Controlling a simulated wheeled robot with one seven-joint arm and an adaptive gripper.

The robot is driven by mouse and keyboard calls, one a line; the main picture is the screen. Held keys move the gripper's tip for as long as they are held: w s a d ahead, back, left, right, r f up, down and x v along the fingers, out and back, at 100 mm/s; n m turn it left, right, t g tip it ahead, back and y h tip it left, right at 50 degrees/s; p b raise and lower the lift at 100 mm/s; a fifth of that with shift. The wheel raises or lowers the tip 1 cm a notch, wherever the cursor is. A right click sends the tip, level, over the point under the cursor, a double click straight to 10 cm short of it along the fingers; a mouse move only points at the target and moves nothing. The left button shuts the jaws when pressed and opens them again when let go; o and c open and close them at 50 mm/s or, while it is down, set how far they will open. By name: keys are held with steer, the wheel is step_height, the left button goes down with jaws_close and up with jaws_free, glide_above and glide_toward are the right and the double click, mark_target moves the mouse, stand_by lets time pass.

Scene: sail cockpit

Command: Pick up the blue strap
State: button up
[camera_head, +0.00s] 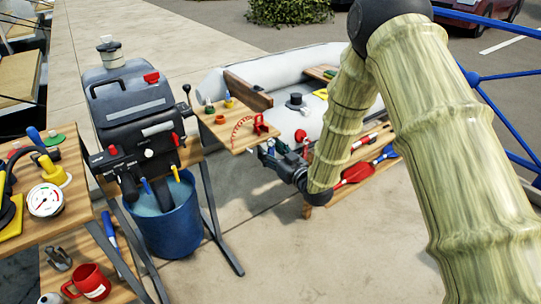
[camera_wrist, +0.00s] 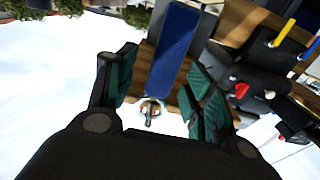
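A flat, dark blue strip (camera_wrist: 172,50), which looks like the blue strap, shows in the wrist view between and beyond my fingers, with wood beside it. My gripper (camera_wrist: 162,90) is open, its two green-padded fingers wide apart with a clear gap on the strip's left. I cannot tell how far the strip is from the fingertips. In the head view my gripper (camera_head: 276,150) is low by the front of the small wooden table, partly hidden by my arm. I cannot make out the strap clearly in that view.
The small wooden table (camera_head: 222,133) holds a red clamp (camera_head: 261,124) and small items. An outboard motor (camera_head: 130,100) stands over a blue bucket (camera_head: 172,228) at left. A grey inflatable boat (camera_head: 285,70) lies behind. A low bench (camera_head: 352,181) holds a red paddle (camera_head: 357,173).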

steer(key=c, duration=1)
steer(key=shift+c, duration=0.2)
steer(key=shift+r, duration=0.2)
steer(key=v, duration=1.8)
steer(key=shift+r, duration=0.15)
